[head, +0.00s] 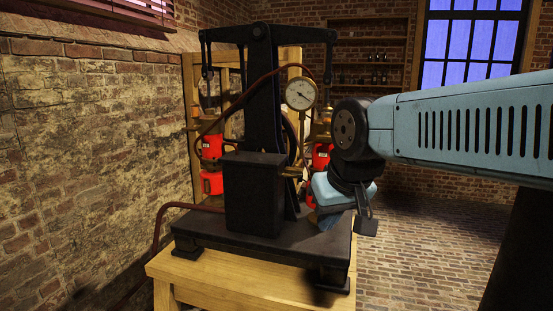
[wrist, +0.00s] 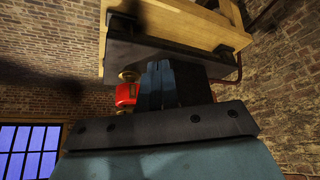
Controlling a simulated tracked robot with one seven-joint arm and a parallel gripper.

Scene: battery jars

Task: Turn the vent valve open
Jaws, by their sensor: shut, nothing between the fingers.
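A black machine (head: 260,115) with a tall column and crossbeam stands on a dark base plate (head: 260,238). A round white gauge (head: 300,93) is beside the column. I cannot clearly make out the vent valve. A small brass part (wrist: 128,76) above a red cylinder (wrist: 126,94) shows in the wrist view, but I cannot tell if it is the valve. My gripper (wrist: 157,82) is shut and empty, its fingers pointing towards the machine, close to the dark plate. In the head view, my wrist is at the machine's right side and the fingertips are hidden.
The machine stands on a wooden table (head: 255,276). Red jars (head: 211,182) stand behind it in a wooden frame (head: 190,95). A dark red hose (head: 158,225) runs off to the left. A brick wall (head: 85,130) is at left; open floor (head: 415,240) lies at right.

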